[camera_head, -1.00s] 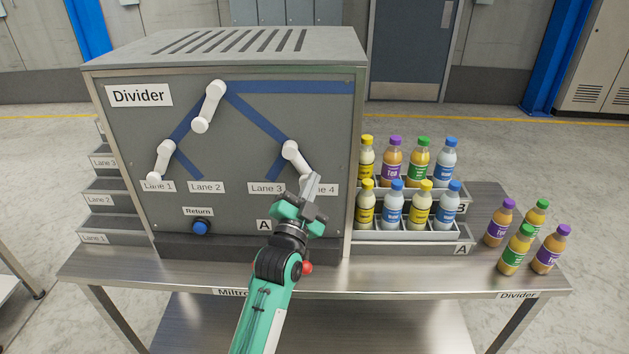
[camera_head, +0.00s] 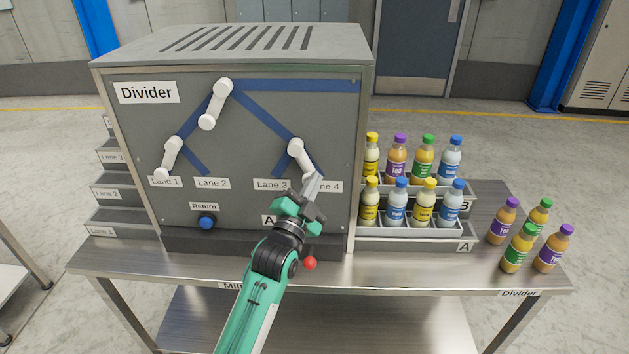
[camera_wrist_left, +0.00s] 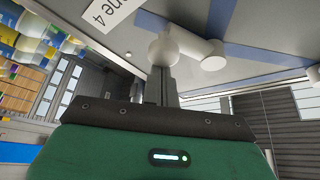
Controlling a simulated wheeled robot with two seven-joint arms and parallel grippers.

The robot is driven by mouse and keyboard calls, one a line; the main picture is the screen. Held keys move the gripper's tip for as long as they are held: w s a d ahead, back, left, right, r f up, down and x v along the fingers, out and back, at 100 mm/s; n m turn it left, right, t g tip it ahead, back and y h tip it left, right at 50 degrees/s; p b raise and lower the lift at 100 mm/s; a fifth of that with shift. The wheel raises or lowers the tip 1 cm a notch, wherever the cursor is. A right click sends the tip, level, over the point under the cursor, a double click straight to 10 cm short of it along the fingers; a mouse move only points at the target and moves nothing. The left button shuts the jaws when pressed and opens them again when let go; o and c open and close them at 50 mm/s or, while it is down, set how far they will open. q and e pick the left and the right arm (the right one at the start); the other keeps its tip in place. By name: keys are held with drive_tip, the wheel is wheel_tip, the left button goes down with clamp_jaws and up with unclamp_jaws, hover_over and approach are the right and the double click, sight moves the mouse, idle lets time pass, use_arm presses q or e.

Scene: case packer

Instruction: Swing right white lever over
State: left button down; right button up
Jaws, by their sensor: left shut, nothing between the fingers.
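The right white lever (camera_head: 301,157) is on the Divider's front panel, at the lower end of the right blue line. It slants down to the right, its free end partly hidden by my left gripper near the Lane 4 label. My left gripper (camera_head: 314,183) is shut and empty, its tips at the lever's lower end. In the left wrist view, the shut fingers (camera_wrist_left: 160,84) reach up to the white lever's rounded end (camera_wrist_left: 166,50). I cannot tell whether they touch it. My right gripper is not in view.
The upper white lever (camera_head: 215,104) and left white lever (camera_head: 171,157) are on the same panel (camera_head: 235,150). A blue Return button (camera_head: 207,222) sits below. Bottles stand in trays (camera_head: 415,232) to the right, and several loose ones stand on the table (camera_head: 440,265).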

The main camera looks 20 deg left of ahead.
use_arm(q)
drive_tip(key=s+a+f+m+g+h+p, duration=0.1)
drive_tip(key=a+m+g+p, duration=0.3)
drive_tip(key=m+p, duration=0.5)
drive_tip(key=shift+s+a+m+g+h+p, duration=0.3)
drive_tip(key=shift+a+m+h+p, duration=0.1)
drive_tip(key=shift+a+p, duration=0.55)
drive_tip(key=shift+a, duration=0.1)
drive_tip(key=shift+f, duration=0.1)
